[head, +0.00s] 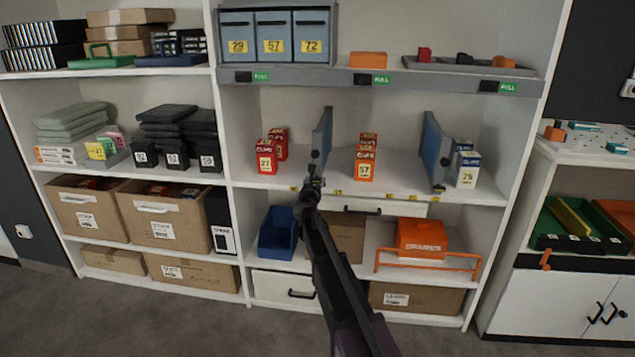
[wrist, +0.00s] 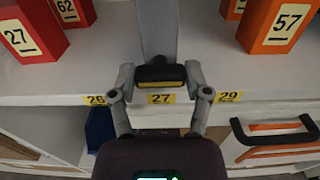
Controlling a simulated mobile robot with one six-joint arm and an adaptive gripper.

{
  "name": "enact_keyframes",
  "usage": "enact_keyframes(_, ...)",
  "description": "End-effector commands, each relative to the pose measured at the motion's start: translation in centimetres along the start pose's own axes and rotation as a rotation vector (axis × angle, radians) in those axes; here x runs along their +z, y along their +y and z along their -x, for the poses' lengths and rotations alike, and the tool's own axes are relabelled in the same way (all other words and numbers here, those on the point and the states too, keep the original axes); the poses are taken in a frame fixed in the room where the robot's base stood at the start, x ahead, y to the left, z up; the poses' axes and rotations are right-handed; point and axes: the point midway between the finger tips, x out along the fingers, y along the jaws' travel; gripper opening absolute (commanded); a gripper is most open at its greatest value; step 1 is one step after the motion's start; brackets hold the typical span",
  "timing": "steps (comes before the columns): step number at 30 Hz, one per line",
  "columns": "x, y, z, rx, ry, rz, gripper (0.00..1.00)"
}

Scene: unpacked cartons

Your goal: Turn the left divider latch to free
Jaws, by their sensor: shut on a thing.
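The left divider (head: 322,140) is a blue-grey upright panel on the middle shelf. Its edge (wrist: 157,28) also shows in the wrist view. The left divider latch (wrist: 160,73) is a black block with a yellow front strip at the foot of this edge, lying crosswise on the shelf lip. My gripper (wrist: 160,80) has one finger at each end of the latch and is shut on it. In the head view my gripper (head: 313,184) hides most of the latch.
Red boxes (head: 267,157) stand left of the divider and orange boxes (head: 365,160) stand right of it. A second divider (head: 432,150) is farther right. Yellow number labels (wrist: 160,98) line the shelf lip. Below are a blue bin (head: 277,235) and a white drawer (head: 385,208).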

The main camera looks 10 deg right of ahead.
Motion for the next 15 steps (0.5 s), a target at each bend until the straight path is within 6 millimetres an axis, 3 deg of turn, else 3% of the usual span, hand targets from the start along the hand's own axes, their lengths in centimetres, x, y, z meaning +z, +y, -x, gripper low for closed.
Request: enact_keyframes(15, -0.01, -0.05, 0.00, -0.006, 0.001, 0.214, 0.15)
